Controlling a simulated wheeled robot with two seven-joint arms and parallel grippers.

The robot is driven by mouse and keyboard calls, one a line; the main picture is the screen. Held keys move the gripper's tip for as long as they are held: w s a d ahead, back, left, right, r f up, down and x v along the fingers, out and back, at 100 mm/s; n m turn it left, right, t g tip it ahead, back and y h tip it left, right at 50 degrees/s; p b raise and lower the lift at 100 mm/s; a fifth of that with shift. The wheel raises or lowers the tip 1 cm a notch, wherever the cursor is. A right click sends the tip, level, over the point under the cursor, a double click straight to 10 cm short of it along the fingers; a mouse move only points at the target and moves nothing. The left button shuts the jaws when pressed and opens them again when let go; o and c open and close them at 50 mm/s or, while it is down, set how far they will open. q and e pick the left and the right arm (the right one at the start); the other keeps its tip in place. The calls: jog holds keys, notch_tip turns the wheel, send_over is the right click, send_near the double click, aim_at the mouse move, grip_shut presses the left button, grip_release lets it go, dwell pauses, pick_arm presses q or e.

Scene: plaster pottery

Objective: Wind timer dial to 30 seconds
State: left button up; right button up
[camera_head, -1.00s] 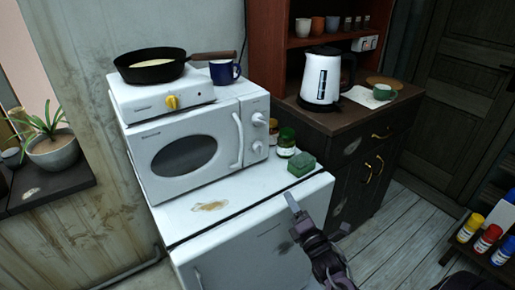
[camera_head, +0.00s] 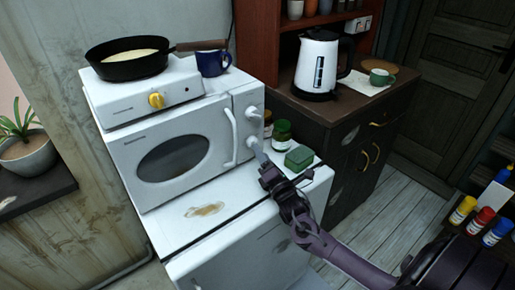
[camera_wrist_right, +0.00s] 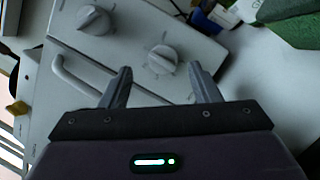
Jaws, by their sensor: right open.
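The white microwave (camera_head: 180,160) stands on a white fridge, its front facing me. Two white dials are on its right panel, an upper dial (camera_head: 253,112) and a lower dial (camera_head: 253,142); I cannot read which is the timer. In the right wrist view the two dials show as one at the upper left (camera_wrist_right: 95,20) and one in the middle (camera_wrist_right: 162,59). My right gripper (camera_head: 262,156) is open and empty, close to the lower dial. In the wrist view its fingers point at the middle dial, one on each side; contact cannot be told. My left gripper is not in view.
A green block (camera_head: 298,157) and a green-lidded jar (camera_head: 282,131) stand just right of the microwave. The microwave's door handle (camera_head: 231,138) is left of the dials. A hot plate (camera_head: 130,104) with a pan (camera_head: 125,60) and a blue mug (camera_head: 212,62) are on top.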

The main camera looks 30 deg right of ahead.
jog(key=shift+x, duration=1.2)
jog(key=shift+w, duration=0.4)
jog(key=shift+w+f+p, duration=0.1)
jog(key=shift+w+p, duration=0.1)
jog(key=shift+p, duration=0.1)
jog(key=shift+c, duration=0.5)
jog(key=c, duration=0.9)
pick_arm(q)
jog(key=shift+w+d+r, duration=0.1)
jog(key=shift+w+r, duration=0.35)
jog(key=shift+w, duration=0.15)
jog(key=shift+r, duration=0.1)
